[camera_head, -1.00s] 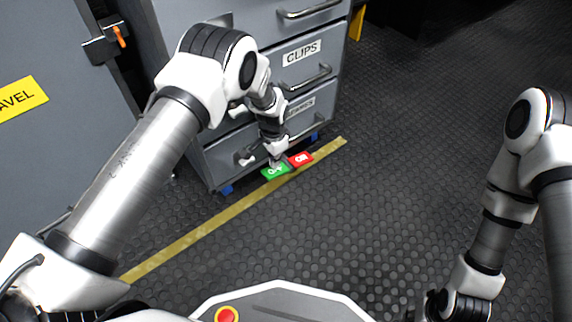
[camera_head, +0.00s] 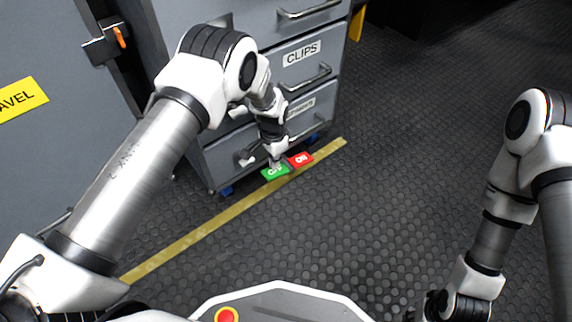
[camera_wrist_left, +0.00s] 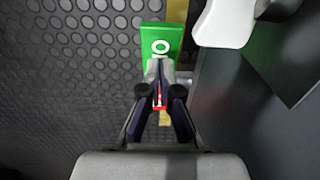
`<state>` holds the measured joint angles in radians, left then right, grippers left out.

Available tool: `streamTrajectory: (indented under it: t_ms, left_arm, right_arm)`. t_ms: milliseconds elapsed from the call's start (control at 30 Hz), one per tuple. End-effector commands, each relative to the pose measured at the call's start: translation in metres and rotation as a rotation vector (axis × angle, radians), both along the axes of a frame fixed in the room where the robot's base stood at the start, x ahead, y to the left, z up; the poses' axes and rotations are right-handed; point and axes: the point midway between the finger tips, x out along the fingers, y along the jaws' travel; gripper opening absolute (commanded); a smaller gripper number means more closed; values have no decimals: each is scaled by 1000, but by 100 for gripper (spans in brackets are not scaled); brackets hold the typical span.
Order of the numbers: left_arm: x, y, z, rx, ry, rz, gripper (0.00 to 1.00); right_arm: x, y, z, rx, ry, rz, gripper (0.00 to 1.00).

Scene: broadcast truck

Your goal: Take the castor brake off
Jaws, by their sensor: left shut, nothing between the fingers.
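The castor brake pedals stick out at the foot of a grey drawer cabinet (camera_head: 232,152). One is a green OFF pedal (camera_head: 268,174) and the other a red ON pedal (camera_head: 301,159), to its right. My left gripper (camera_head: 276,163) points down at the green pedal, its fingertips at or just above it. In the left wrist view the shut, empty fingers (camera_wrist_left: 160,68) overlap the green pedal (camera_wrist_left: 160,34) and hide part of its lettering. I cannot tell whether they press on it. Only a sliver of the red pedal (camera_wrist_left: 160,100) shows between the fingers. My right gripper's fingers are out of view.
The cabinet has drawers, one labelled CLIPS (camera_head: 301,53), with bar handles. A blue castor (camera_head: 227,191) shows under its near corner. A yellow floor line (camera_head: 200,233) runs past it. A grey door (camera_head: 50,140) stands at left. Dark studded floor is clear at right.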

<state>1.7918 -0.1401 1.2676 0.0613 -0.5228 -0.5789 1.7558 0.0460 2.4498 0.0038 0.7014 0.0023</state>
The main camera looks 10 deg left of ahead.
Motion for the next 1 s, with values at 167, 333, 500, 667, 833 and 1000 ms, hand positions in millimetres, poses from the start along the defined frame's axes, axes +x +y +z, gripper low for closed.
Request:
streamTrajectory:
  t_ms: [167, 333, 500, 667, 833, 1000]
  left_arm:
    - [0, 0, -2, 0, 0, 0, 0]
    - [0, 0, -5, 0, 0, 0, 0]
    - [0, 0, -8, 0, 0, 0, 0]
    - [0, 0, -10, 0, 0, 0, 0]
    - [0, 0, -13, 0, 0, 0, 0]
    - [0, 0, -15, 0, 0, 0, 0]
  right_arm:
    - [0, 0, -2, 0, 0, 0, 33]
    - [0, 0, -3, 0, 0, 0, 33]
    - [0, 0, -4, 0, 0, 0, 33]
    - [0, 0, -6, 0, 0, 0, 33]
    - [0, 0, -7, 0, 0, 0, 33]
    - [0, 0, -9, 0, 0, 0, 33]
